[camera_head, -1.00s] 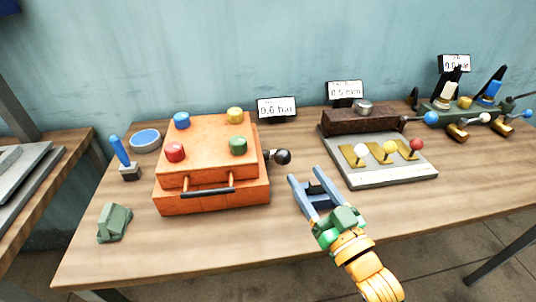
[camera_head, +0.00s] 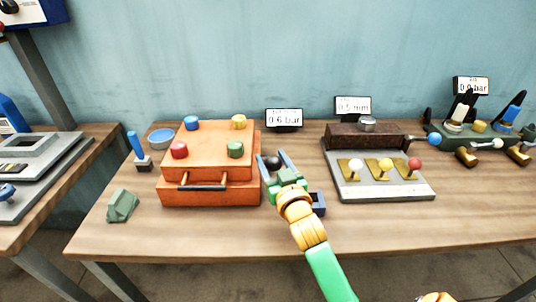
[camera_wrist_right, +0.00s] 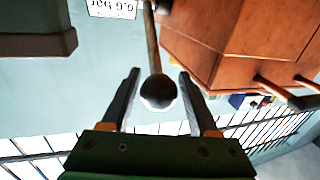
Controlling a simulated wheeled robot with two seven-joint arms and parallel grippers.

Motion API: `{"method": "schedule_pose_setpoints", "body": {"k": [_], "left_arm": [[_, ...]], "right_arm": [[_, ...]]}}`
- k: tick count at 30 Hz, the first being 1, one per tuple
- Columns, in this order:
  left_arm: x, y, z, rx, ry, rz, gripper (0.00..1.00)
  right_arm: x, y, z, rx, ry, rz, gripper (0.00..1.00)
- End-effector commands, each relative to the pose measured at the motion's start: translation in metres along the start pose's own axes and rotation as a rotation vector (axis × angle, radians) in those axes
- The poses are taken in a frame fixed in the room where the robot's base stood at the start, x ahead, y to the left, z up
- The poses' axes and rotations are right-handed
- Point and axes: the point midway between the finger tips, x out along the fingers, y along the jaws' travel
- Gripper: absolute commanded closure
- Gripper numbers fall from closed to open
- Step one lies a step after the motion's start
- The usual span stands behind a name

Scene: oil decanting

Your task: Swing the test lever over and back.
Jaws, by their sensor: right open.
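The lever with a black ball knob (camera_head: 272,162) stands at the right side of the orange box (camera_head: 208,150). My right gripper (camera_head: 272,154) is open, with one finger on either side of the knob. In the right wrist view the black ball (camera_wrist_right: 158,91) sits between the two open fingers (camera_wrist_right: 158,75), its rod running up behind it. Gaps show between the ball and both fingers there. In the head view the gripper hides part of the lever. My left gripper is not in view.
A display reading 0.6 bar (camera_head: 284,118) stands behind the box. A blue block (camera_head: 318,203) lies beside my right gripper. A grey panel with white, yellow and red knobs (camera_head: 380,186) is to the right.

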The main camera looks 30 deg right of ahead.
Motion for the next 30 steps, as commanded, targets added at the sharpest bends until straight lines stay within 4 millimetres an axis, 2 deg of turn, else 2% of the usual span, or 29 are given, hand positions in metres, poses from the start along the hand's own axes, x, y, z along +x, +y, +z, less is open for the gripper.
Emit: {"method": "schedule_pose_setpoints", "body": {"k": [4, 11, 18, 30], "left_arm": [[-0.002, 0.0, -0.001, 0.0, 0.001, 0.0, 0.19], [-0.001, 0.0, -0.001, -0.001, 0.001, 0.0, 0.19], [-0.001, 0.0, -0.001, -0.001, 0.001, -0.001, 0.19], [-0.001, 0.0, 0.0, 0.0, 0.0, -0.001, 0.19]], "right_arm": [[0.016, 0.0, 0.0, 0.0, 0.0, -0.001, 0.39], [0.018, 0.0, 0.001, 0.0, 0.0, -0.001, 0.39], [0.018, 0.0, 0.0, 0.0, 0.0, -0.001, 1.0], [0.018, 0.0, 0.001, 0.0, -0.001, -0.001, 1.0]]}}
